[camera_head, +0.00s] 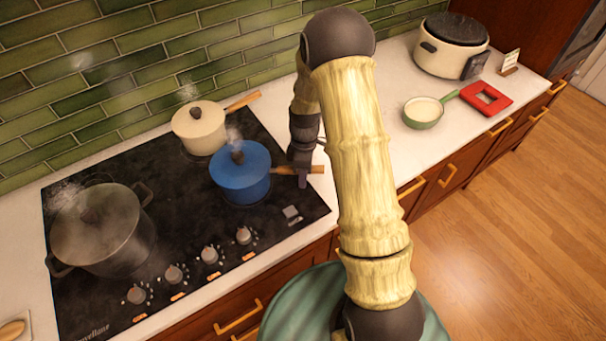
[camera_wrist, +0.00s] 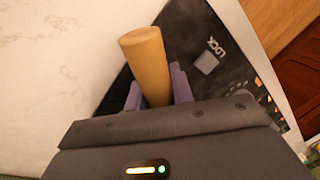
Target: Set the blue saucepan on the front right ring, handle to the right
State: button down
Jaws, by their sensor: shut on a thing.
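The blue saucepan (camera_head: 241,180) with its lid and dark knob stands at the right side of the black hob (camera_head: 190,242), steam rising from it. Its wooden handle (camera_head: 317,169) points to the right in the head view. My gripper (camera_head: 303,172) is shut on this handle, which shows between the fingers in the wrist view (camera_wrist: 146,62). The pan covers the ring area under it, and I cannot tell whether its base touches the glass. The pan itself is out of the wrist view.
A cream saucepan (camera_head: 199,129) stands close behind the blue one, handle to the right. A big steaming pot (camera_head: 102,230) fills the left side. Knobs (camera_head: 210,255) line the hob's front. A green pan (camera_head: 423,112), red trivet (camera_head: 486,98) and cooker (camera_head: 451,47) stand on the right counter.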

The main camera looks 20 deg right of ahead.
dwell(0.3)
jog(key=c, duration=0.5)
grip_release()
jog(key=shift+f, duration=0.1)
jog(key=shift+r+p, duration=2.6)
jog(key=shift+r, duration=1)
jog(key=shift+s+d+r+p, duration=0.15)
jog(key=shift+r+p, duration=0.15)
jog(key=shift+r, duration=0.2)
